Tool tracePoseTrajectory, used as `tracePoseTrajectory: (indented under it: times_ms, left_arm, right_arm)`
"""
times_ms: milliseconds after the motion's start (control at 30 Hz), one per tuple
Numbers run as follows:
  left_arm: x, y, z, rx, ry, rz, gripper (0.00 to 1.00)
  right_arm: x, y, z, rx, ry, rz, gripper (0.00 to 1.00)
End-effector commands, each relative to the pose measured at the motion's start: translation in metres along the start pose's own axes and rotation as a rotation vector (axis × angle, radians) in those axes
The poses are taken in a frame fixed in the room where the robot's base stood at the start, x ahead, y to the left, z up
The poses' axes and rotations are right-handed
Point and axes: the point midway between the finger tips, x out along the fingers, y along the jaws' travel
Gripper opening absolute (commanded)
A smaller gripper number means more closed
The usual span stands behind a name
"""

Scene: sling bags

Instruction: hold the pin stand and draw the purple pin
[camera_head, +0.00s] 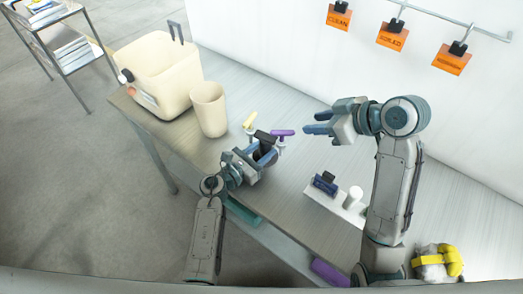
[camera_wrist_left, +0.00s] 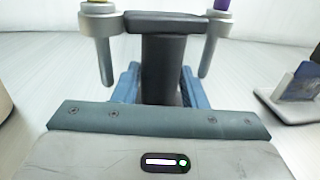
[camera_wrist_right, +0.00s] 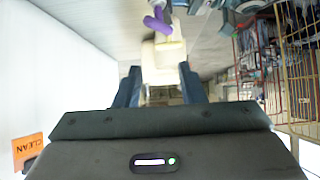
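The pin stand has a dark post with a crossbar (camera_wrist_left: 178,20) and stands on the table near its middle. The purple pin (camera_head: 283,132) sits in a grey holder at the stand's right end, and the yellow pin (camera_head: 250,120) in the left one. My left gripper (camera_head: 258,158) has its blue fingers on both sides of the dark post (camera_wrist_left: 163,70), seemingly closed against it. My right gripper (camera_head: 311,122) is open and empty, right of the purple pin and apart from it. In the right wrist view the purple pin (camera_wrist_right: 158,24) lies ahead, roughly between the fingers.
A cream bin (camera_head: 165,70) and a cream cup (camera_head: 208,110) stand at the left of the table. A white block with dark and white items (camera_head: 340,207) lies right of the stand. Orange tags (camera_head: 393,37) hang on the wall rail. A yellow-and-grey item (camera_head: 437,262) is at lower right.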

Motion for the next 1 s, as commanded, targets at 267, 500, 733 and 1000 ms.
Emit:
tracePoseTrajectory:
  times_ms: [267,500,733,1000]
  left_arm:
    - [0.0,0.0,0.0,0.0,0.0,0.0,0.08]
    - [0.0,0.0,0.0,0.0,0.0,0.0,0.08]
    - [0.0,0.0,0.0,0.0,0.0,0.0,0.08]
    - [0.0,0.0,-0.001,0.0,0.001,0.0,0.08]
  right_arm:
    - [0.002,0.001,0.0,-0.008,-0.004,-0.009,0.38]
    - [0.028,0.02,0.005,-0.158,-0.049,-0.192,0.38]
    - [0.046,0.04,0.011,-0.336,-0.033,-0.421,0.38]
    - [0.052,0.046,0.013,-0.412,0.001,-0.521,0.38]
